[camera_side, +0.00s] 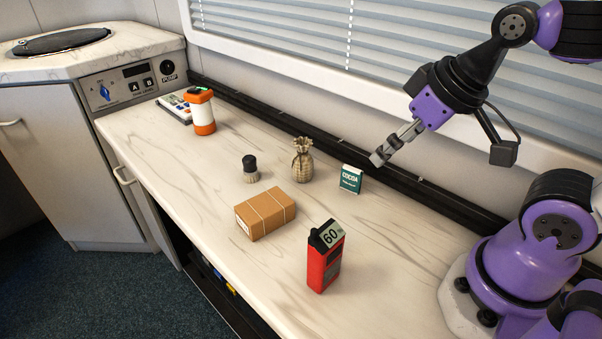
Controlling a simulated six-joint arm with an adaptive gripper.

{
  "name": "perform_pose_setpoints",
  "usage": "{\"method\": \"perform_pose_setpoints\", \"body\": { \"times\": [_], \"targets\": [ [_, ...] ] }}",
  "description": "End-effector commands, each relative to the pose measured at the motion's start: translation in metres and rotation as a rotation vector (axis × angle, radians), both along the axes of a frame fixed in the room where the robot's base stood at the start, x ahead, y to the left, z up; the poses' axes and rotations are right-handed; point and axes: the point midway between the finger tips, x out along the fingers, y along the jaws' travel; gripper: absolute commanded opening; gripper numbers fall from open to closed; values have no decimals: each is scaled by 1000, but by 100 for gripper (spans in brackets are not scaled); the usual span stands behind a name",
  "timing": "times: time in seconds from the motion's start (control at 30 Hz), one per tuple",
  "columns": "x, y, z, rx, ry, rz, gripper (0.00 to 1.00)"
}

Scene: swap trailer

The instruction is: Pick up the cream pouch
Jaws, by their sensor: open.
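The cream pouch (302,160) stands upright on the marble-look counter, its neck gathered and its top frilled. It is near the middle of the counter, toward the back rail. My gripper (378,159) is in the air to the right of the pouch, above and just behind the green cocoa box. It is open and nothing shows between its fingers. The pouch is fully visible and apart from the gripper.
A green cocoa box (351,180) stands right of the pouch. A small dark-topped brush (250,169) stands left of it. A brown parcel (265,213) and a red device (325,258) marked 60 are nearer the front. An orange-white lantern (202,112) stands far left. The black rail (270,122) runs behind.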

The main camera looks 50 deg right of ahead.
Motion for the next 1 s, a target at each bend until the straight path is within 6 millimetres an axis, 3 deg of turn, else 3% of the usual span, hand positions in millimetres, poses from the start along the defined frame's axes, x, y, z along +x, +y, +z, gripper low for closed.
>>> {"method": "perform_pose_setpoints", "body": {
  "times": [0.27, 0.37, 0.53, 0.7, 0.8, 1.0],
  "targets": [
    [1, 0, 0, 0, 0, 0, 91],
    [14, -2, -2, -3, 0, 1, 91],
    [66, -9, -18, -6, -17, 3, 91],
    [120, -21, -48, -4, -48, 3, 91],
    [140, -26, -65, -1, -63, 2, 91],
    [159, -31, -85, 0, -77, -1, 91]
  ]
}}
